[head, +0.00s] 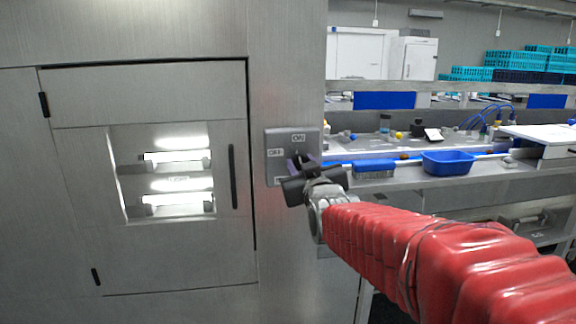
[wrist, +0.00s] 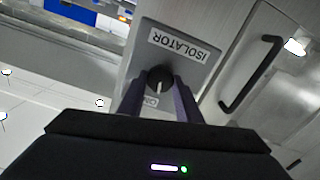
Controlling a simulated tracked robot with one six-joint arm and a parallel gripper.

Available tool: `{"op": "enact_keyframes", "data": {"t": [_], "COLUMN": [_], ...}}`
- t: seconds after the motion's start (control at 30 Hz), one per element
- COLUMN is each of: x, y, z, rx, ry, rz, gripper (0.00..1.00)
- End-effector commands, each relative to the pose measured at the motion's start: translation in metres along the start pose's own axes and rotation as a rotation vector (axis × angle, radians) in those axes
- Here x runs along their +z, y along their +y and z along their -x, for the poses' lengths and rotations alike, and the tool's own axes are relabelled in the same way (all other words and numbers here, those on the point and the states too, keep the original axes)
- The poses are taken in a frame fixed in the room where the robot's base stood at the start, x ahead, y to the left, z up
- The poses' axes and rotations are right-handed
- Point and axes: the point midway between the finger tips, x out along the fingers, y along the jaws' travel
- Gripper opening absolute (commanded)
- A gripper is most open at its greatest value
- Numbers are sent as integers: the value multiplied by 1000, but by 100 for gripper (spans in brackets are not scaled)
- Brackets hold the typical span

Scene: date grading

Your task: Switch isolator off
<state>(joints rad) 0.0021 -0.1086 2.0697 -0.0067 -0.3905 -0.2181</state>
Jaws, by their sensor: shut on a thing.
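The isolator (head: 279,141) is a grey box on the steel cabinet front, with ON and OFF labels in the head view. In the wrist view the isolator (wrist: 197,55) shows its ISOLATOR label and a round black knob (wrist: 160,79) with a white pointer line. The pointer is roughly in line with the ON label, which is partly hidden by a finger. My gripper (wrist: 160,92) has its two purple fingers shut on the knob, one on each side. In the head view my gripper (head: 302,163) covers the knob and the lower right of the box.
The cabinet door (head: 175,255) with a lit window and a dark handle (head: 233,176) is left of the isolator. A bench with a blue tray (head: 447,162) stands at the right. Teal crates (head: 515,62) are stacked at the back.

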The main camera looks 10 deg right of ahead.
Motion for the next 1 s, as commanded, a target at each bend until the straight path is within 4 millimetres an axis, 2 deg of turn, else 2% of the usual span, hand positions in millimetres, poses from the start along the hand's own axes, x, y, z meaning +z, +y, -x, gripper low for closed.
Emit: {"op": "enact_keyframes", "data": {"t": [0.7, 1.0], "x": [1, 2], "y": [-4, -5], "z": [0, 0], "rx": [-3, -4], "ry": [0, 0], "rz": [662, 893], "gripper": [9, 9]}}
